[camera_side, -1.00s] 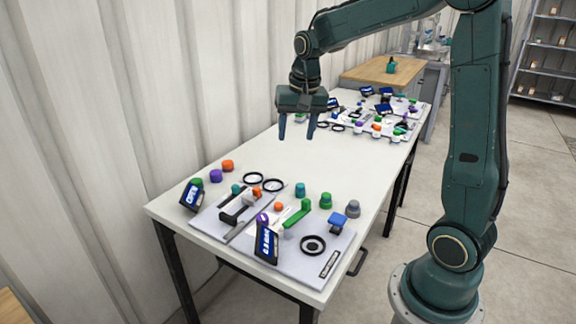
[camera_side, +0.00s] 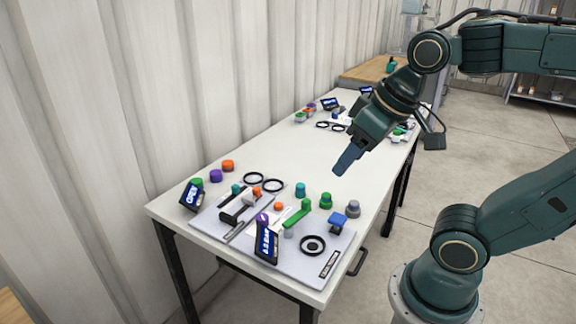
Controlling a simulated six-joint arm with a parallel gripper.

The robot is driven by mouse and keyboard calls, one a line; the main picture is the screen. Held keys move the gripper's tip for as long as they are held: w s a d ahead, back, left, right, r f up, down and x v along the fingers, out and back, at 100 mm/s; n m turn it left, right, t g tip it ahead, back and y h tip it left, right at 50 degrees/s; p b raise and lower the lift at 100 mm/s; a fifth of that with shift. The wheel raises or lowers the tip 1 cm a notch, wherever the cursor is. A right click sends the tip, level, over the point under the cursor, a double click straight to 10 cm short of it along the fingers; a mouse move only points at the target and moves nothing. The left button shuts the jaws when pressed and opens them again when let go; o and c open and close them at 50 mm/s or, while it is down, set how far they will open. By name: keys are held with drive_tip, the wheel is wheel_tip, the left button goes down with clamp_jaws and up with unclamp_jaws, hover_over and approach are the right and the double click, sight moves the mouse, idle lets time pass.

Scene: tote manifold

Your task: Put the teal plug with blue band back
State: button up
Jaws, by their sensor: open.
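A teal plug (camera_side: 300,190) stands upright on the white table, behind the near board; its band is too small to make out. A second, smaller teal piece (camera_side: 236,189) sits at the back left of the near board (camera_side: 290,262). My gripper (camera_side: 343,165) is in the air above the table, behind and to the right of the teal plug. It is tilted with its fingers pointing down and left. It is open and empty, though its fingers overlap in this view.
Green (camera_side: 326,201) and grey (camera_side: 353,209) plugs stand right of the teal one. Orange (camera_side: 228,166) and purple (camera_side: 215,176) plugs stand at the left. Upright displays (camera_side: 266,241) stand at the board's edge.

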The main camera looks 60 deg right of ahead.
drive_tip(key=shift+s+a+f+n, duration=0.2)
drive_tip(key=shift+s+n, duration=0.05)
drive_tip(key=shift+s, duration=0.3)
drive_tip(key=shift+s+a+f+n, duration=0.15)
drive_tip(key=shift+s+f+n, duration=0.1)
drive_tip(key=shift+s, duration=0.3)
idle(0.6)
